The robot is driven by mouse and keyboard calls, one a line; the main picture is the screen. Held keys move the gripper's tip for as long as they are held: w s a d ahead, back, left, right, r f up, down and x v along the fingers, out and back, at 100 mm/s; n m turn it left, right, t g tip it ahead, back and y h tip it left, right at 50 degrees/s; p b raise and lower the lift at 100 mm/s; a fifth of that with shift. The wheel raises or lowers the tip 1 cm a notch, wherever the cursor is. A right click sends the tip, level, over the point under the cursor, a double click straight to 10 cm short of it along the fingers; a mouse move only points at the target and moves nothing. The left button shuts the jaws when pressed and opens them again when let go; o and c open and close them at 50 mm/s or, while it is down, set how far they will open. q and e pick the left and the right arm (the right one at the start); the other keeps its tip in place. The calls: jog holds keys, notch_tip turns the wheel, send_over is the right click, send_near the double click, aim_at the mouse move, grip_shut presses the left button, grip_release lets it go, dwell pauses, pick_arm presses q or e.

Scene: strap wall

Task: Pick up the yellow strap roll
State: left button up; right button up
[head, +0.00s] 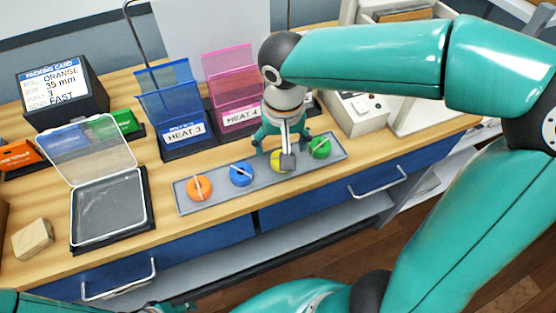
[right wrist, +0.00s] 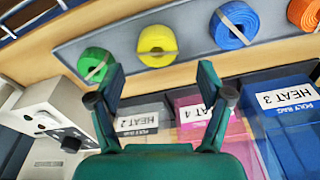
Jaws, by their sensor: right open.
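The yellow strap roll (head: 277,166) sits on a long grey tray (head: 215,197) at the front of the wooden bench, between a blue roll (head: 241,174) and a green roll (head: 320,147). My right gripper (head: 286,150) is over the yellow roll from above and partly hides it in the head view. In the right wrist view the yellow roll (right wrist: 157,40) shows whole, with a pale band across it, ahead of the open, empty fingers (right wrist: 161,80). A small teal and dark part at the bottom edge of the head view may be my left gripper (head: 165,307).
An orange roll (head: 199,187) is at the tray's left end. Behind stand blue HEAT 3 (head: 168,110) and pink HEAT 4 (head: 234,90) bag holders. A clear-lidded case (head: 110,205) and wooden block (head: 33,239) lie left. A white machine (head: 360,110) stands right.

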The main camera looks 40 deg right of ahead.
jog(key=f, duration=0.4)
jog(key=shift+w+d+f, duration=0.2)
jog(key=shift+f, duration=0.15)
jog(key=c, duration=1.1)
jog(key=shift+c, duration=0.2)
jog(key=shift+r, duration=0.15)
